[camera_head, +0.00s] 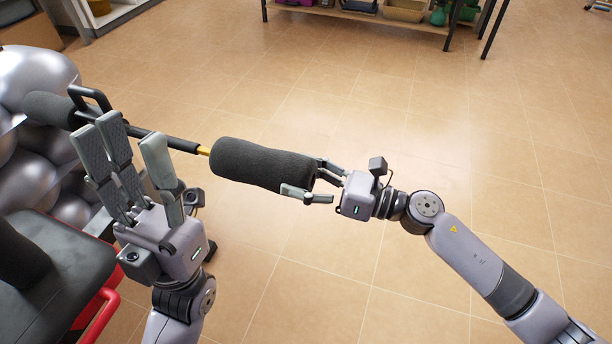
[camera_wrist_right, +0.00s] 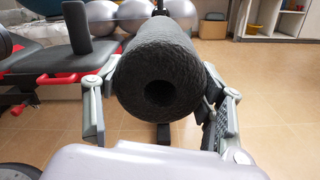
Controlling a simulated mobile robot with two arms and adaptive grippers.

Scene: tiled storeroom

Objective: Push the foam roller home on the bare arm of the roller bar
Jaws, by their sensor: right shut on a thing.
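The dark grey foam roller (camera_head: 262,164) lies lengthwise in line with the bare arm (camera_head: 180,144) of the roller bar, a black rod with a yellow end. The roller's left end meets the yellow part; how far the rod goes inside is hidden. My right gripper (camera_head: 318,182) is shut on the roller's right end. In the right wrist view the roller (camera_wrist_right: 160,45) points away between the fingers, its dark hole facing the camera. My left gripper (camera_head: 127,140) is open, fingers up, by the black bar, with the bar passing behind its fingers.
Another foam roller (camera_head: 48,110) sits on the bar's far left arm. Silver exercise balls (camera_head: 35,165) are stacked at left. A black padded bench (camera_head: 60,265) with a red frame (camera_head: 98,318) stands front left. A shelf (camera_head: 380,18) is at the back. Tiled floor at right is clear.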

